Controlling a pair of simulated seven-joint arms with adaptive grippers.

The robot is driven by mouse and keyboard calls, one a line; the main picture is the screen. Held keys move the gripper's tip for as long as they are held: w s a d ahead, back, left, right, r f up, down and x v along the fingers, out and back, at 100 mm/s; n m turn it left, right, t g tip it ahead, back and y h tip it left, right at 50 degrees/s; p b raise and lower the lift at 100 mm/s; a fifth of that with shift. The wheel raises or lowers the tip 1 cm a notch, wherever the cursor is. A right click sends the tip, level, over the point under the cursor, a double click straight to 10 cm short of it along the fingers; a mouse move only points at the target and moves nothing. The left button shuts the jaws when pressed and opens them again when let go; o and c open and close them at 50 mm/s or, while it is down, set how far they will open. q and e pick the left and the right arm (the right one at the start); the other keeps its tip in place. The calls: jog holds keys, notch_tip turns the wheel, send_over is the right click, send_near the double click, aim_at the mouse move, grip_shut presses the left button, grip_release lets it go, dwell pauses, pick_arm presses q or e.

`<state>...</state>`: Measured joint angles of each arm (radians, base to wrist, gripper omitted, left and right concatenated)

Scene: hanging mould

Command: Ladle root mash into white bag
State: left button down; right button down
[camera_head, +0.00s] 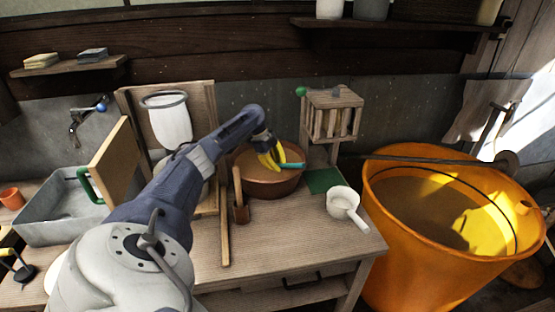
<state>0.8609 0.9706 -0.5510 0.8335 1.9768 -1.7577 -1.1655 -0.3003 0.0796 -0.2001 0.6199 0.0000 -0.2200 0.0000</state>
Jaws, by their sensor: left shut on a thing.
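The white bag (170,124) hangs open from a ring on a wooden stand, left of centre. A wide brown bowl (270,190) on the table holds brownish mash (249,160). My left gripper (275,164), with yellow fingers, points down over the bowl and is shut on a teal-handled tool (292,165). The handle points right across the bowl toward its rim. The tool's other end is hidden, so I cannot tell whether it touches the mash. My arm covers part of the space below the bag. My right gripper is out of view.
A white dipper (342,201) and green cloth (322,180) lie right of the bowl. A wooden paddle (240,205) stands at its left front. A wooden rack (333,117) rises behind. An orange tub (385,245) stands right; a grey sink (45,228) is left.

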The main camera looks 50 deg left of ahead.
pick_arm(q)
jog(key=shift+r, duration=0.7)
dwell(0.3)
notch_tip(320, 180, up, 13)
dwell(1.4)
